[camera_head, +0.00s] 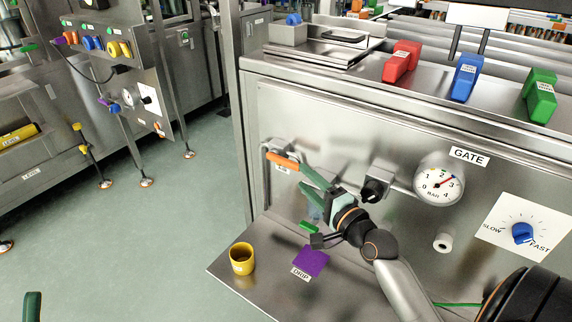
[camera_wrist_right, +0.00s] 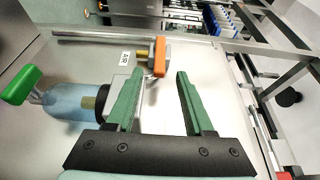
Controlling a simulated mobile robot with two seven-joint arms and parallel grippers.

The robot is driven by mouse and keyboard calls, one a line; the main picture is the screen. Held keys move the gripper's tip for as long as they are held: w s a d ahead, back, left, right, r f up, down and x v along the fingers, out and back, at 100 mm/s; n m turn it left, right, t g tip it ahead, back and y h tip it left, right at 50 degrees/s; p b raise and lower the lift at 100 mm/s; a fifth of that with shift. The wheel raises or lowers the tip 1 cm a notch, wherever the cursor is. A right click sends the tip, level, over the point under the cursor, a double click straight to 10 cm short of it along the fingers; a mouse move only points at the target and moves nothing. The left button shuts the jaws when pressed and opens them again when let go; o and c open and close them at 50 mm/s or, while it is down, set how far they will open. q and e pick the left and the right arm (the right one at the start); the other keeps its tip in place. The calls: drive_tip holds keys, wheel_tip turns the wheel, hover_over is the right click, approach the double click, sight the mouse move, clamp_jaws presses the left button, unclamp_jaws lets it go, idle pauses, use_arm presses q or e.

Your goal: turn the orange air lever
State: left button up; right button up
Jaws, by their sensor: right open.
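The orange air lever (camera_head: 283,159) is on the steel panel's left side, above a white AIR label (camera_head: 282,169). In the right wrist view the lever (camera_wrist_right: 160,57) sits beside a brass fitting, just beyond my fingertips and lined up between them. My right gripper (camera_head: 302,175) is open and empty, its green fingers (camera_wrist_right: 160,74) spread toward the lever; I see no contact. At the head view's lower left edge, a green piece (camera_head: 32,306) looks like a fingertip of my left gripper; the rest is out of frame.
A green handle (camera_wrist_right: 22,85) and a bluish clear bowl (camera_wrist_right: 72,102) are close to my right fingers. A black knob (camera_head: 373,190) and a pressure gauge (camera_head: 439,184) are to the right. A yellow cup (camera_head: 241,259) and purple pad (camera_head: 311,260) rest on the shelf below.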

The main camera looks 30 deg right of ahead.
sight(292, 167)
drive_tip(key=w, duration=0.3)
drive_tip(key=w+b, duration=0.1)
drive_tip(key=w, duration=0.2)
drive_tip(key=shift+w, duration=0.25)
use_arm(q)
drive_tip(key=shift+s+d+r+m+h, duration=0.1)
drive_tip(key=shift+s+r+m+h, duration=0.2)
drive_tip(key=shift+s+m+h, duration=0.3)
drive_tip(key=shift+s+d+r+m+h, duration=0.1)
drive_tip(key=shift+s+r+m+h, duration=0.25)
drive_tip(key=shift+h, duration=0.35)
use_arm(e)
drive_tip(key=shift+w, duration=0.75)
use_arm(q)
drive_tip(key=shift+f, duration=0.1)
use_arm(e)
clamp_jaws()
